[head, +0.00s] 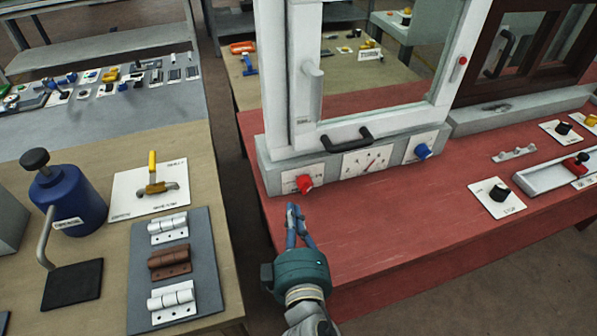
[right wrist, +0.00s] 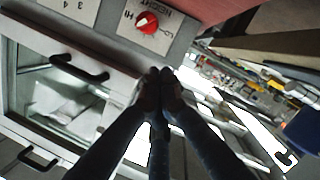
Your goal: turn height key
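The height key is a red knob (head: 304,184) on a white plate at the left end of the window frame's grey base. In the right wrist view the red knob (right wrist: 147,23) sits on a plate marked HEIGHT, with HI at one side. My right gripper (head: 293,209) is just in front of and below the knob in the head view, apart from it. In the right wrist view its fingertips (right wrist: 160,76) are together with nothing seen between them. My left gripper is in neither view.
The red tabletop (head: 400,230) is clear in front. A wooden table with a blue canister (head: 68,203) and hinges stands left, across a gap.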

